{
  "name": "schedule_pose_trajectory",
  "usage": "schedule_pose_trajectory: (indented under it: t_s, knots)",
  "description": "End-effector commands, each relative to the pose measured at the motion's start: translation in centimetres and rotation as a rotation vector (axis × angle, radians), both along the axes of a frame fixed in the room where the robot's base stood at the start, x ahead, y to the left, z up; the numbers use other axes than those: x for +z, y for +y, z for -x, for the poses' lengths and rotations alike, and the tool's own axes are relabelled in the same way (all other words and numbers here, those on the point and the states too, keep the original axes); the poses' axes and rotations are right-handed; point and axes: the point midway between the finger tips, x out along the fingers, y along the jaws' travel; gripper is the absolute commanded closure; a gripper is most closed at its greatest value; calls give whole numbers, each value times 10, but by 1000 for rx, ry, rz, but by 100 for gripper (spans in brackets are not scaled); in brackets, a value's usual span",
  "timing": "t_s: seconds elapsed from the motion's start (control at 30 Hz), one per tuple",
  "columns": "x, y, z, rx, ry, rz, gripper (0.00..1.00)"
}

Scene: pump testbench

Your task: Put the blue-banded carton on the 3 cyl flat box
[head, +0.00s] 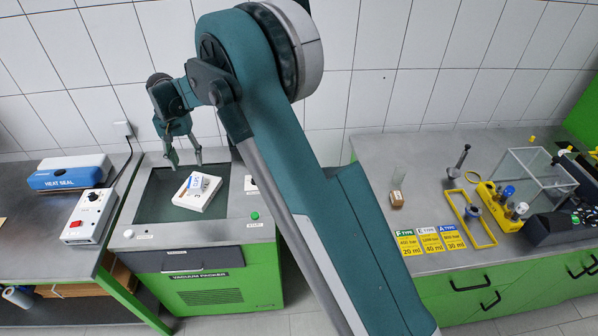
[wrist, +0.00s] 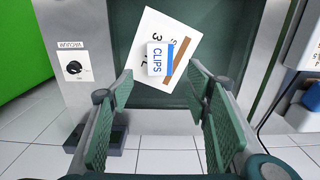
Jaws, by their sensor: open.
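The blue-banded carton (wrist: 157,60) is small and white, marked CLIPS, with a blue band along one side. It lies on the white 3 cyl flat box (wrist: 182,28), whose lettering it partly covers. In the head view the carton (head: 197,184) is on the flat box (head: 187,203), which lies in the dark chamber of the vacuum packer. My gripper (head: 186,161) is open and empty just above them. In the wrist view its fingers (wrist: 161,86) are spread, with the carton ahead between them and not held.
The vacuum packer (head: 225,232) has a front panel with knobs and buttons. A blue heat sealer (head: 68,177) and a control box (head: 90,215) stand on the left bench.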

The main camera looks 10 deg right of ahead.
Motion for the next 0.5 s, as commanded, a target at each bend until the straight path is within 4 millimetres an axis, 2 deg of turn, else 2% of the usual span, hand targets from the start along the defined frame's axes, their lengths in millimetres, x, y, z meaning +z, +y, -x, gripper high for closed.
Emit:
schedule_pose_trajectory:
  t_s: [0.27,0.5]
  knots:
    - [8,-8,0,-1,-6,-4,52]
    - [40,-42,3,-2,-29,-18,52]
